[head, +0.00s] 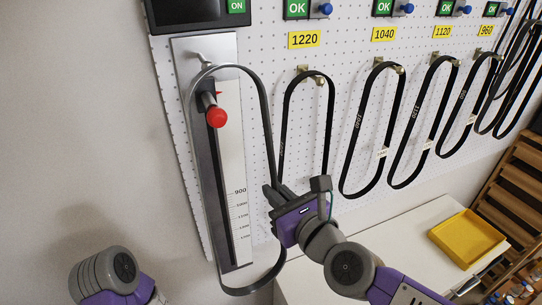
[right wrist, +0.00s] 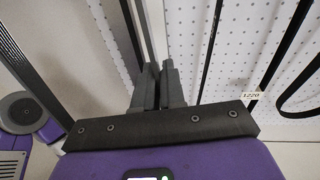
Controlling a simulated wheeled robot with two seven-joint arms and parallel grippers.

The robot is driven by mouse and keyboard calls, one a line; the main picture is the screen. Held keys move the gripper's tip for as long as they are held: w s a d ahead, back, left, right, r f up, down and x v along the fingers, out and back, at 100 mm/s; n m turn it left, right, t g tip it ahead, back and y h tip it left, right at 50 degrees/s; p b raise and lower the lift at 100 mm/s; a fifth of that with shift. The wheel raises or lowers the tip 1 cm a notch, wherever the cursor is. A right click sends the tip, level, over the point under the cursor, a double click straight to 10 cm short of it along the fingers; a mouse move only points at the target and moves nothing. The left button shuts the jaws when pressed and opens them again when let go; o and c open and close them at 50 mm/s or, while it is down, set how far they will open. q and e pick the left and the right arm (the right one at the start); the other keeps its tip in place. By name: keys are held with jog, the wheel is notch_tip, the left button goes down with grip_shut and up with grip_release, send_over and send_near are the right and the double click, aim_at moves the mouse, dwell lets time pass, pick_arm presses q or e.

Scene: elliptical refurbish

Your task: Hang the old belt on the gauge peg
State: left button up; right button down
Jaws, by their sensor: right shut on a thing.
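The old belt (head: 267,125) is a long dark loop in front of the gauge board (head: 232,160). Its top curve lies at the silver gauge peg (head: 202,58); I cannot tell whether it rests on the peg. Its lower curve hangs below the gauge. My right gripper (head: 273,197) is shut on the belt's right strand, about halfway down. In the right wrist view the fingers (right wrist: 160,84) are close together, with the dark strand (right wrist: 149,30) running up from them. My left arm shows at the bottom left of the head view, its gripper out of frame.
A red knob (head: 216,117) sticks out on the gauge slider, inside the belt loop. Several other belts hang on pegs to the right, the nearest (head: 287,115) under the 1220 label (head: 304,40). A yellow tray (head: 468,238) stands on the white table (head: 408,240) at the right.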

jog(key=b+x, duration=0.2)
jog(key=x, duration=0.8)
jog(key=shift+w+d+b, duration=0.15)
jog(key=shift+w+b, duration=0.25)
dwell(1.0)
dwell(0.7)
jog(key=c, duration=1.1)
grip_release()
jog(key=shift+c, duration=0.2)
